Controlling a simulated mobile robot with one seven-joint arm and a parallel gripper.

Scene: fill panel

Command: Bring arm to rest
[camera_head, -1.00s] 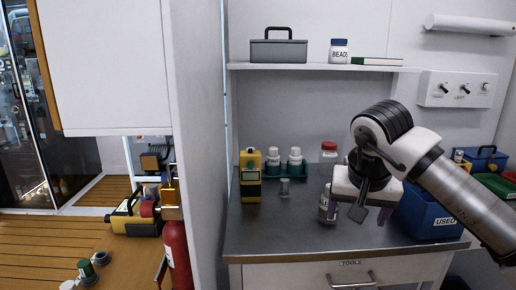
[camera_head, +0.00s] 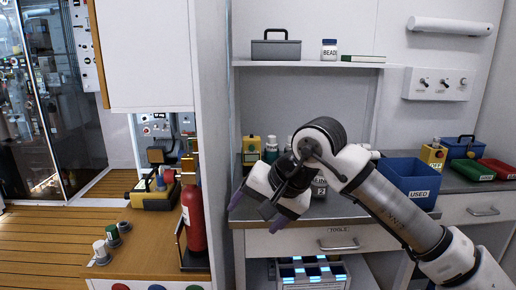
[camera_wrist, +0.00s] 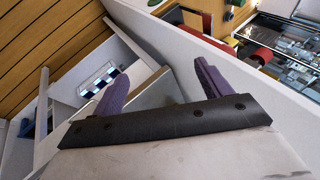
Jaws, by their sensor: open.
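My gripper (camera_head: 254,203) is in the head view in front of the grey counter (camera_head: 345,213), at about the height of its front edge. Its two purple fingers are spread apart with nothing between them. In the wrist view the fingers (camera_wrist: 158,88) also stand apart and empty. My arm reaches in from the lower right, bent at the elbow, and hides part of the counter and the bottles at its back.
A blue bin marked USED (camera_head: 408,183) stands on the counter's right. A red fire extinguisher (camera_head: 193,217) stands left of my gripper beside the partition. A drawer marked TOOLS (camera_head: 310,243) is shut, above a crate (camera_head: 312,274). A shelf (camera_head: 310,64) runs above.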

